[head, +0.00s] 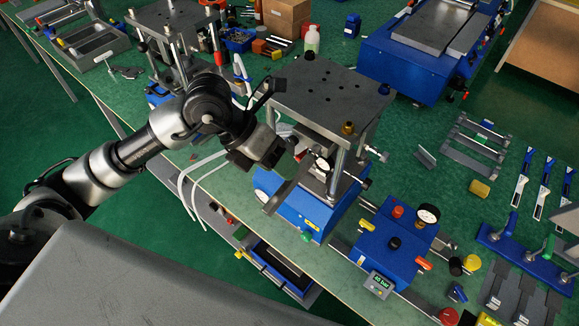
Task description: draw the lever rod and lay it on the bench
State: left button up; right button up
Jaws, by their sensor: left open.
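The crimping press (325,95) has a dark top plate on steel columns and a blue base (300,212). My left gripper (284,172) is open at the press's left front side, and no object shows between its fingers. Its body and fingers cover part of the press's lower front. I cannot single out the lever rod with certainty; short metal rods with dark ends (364,183) stick out at the press's right side. A blue pump unit (392,245) with a gauge and knobs stands to the right of the press. The green bench (425,120) carries all this. My right gripper is not in view.
White hoses (190,180) loop at the front edge, left of the press. A second press (172,30) and a large blue machine (415,60) stand behind. Blue-handled tools (520,180) and a lever rack (520,255) lie at right. Bare bench shows right of the press.

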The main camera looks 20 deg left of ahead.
aim_at(273, 202)
pick_arm(q)
jog(key=shift+p+x, duration=0.55)
jog(key=shift+x, duration=1.9)
grip_shut()
jog(key=shift+s+a+b, duration=0.2)
jog(key=shift+s+a, duration=0.1)
jog(key=shift+s, duration=0.5)
jog(key=shift+s+a+b, duration=0.15)
jog(key=shift+s+a, duration=0.1)
jog(key=shift+s, duration=0.5)
jog(key=shift+s+a, duration=0.25)
jog(key=shift+s, duration=0.3)
jog(key=shift+s+a+b, duration=0.3)
jog(key=shift+s+b, duration=0.05)
jog(key=shift+s, duration=0.5)
